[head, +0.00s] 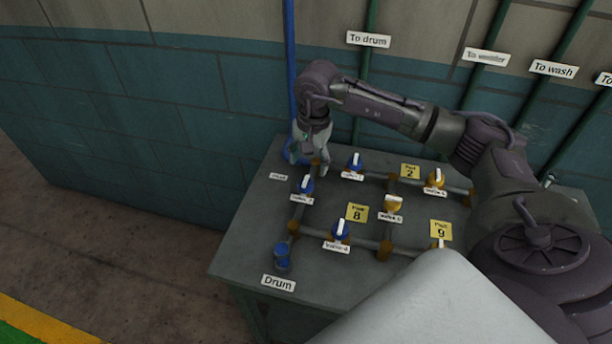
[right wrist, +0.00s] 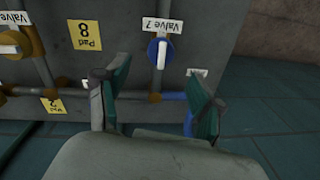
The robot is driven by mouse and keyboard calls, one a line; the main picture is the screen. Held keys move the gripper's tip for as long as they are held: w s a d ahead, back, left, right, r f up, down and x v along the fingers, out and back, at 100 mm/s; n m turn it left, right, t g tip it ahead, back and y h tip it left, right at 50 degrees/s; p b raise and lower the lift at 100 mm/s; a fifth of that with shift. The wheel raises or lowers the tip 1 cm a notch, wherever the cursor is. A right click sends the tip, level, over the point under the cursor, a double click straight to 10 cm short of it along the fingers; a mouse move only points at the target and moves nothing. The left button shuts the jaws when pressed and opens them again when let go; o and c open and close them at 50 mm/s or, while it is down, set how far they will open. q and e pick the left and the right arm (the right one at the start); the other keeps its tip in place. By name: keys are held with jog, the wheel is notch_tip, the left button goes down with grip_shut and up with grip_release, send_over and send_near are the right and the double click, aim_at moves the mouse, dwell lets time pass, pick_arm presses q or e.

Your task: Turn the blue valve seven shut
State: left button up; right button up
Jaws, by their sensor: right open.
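The blue valve seven (head: 306,187) is on the left side of the table's pipework in the head view, with its label just in front. In the right wrist view the blue valve seven (right wrist: 153,53) shows upside down beyond the fingertips, below its "Valve 7" label (right wrist: 161,24). Its white handle appears in line with the short pipe leading to the brass joint. My right gripper (head: 307,158) is open and empty, pointing down above the table's back left corner, just behind the valve and apart from it. It also shows in the wrist view (right wrist: 157,88). My left gripper is not in view.
Another blue valve (head: 355,165) stands right of my gripper, and another (head: 340,233) stands nearer the front. Yellow valves (head: 434,180) are farther right. A blue pipe (head: 290,60) rises behind my gripper. The table's (head: 245,245) left front is mostly clear, except for the blue drum fitting (head: 282,258).

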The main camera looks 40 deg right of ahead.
aim_at(306, 180)
jog(key=f, duration=0.2)
jog(key=f+p, duration=0.1)
jog(key=f, duration=0.4)
jog(key=shift+w+a, duration=0.2)
jog(key=shift+w, duration=0.05)
jog(key=c, duration=1.1)
jog(key=shift+c, duration=0.2)
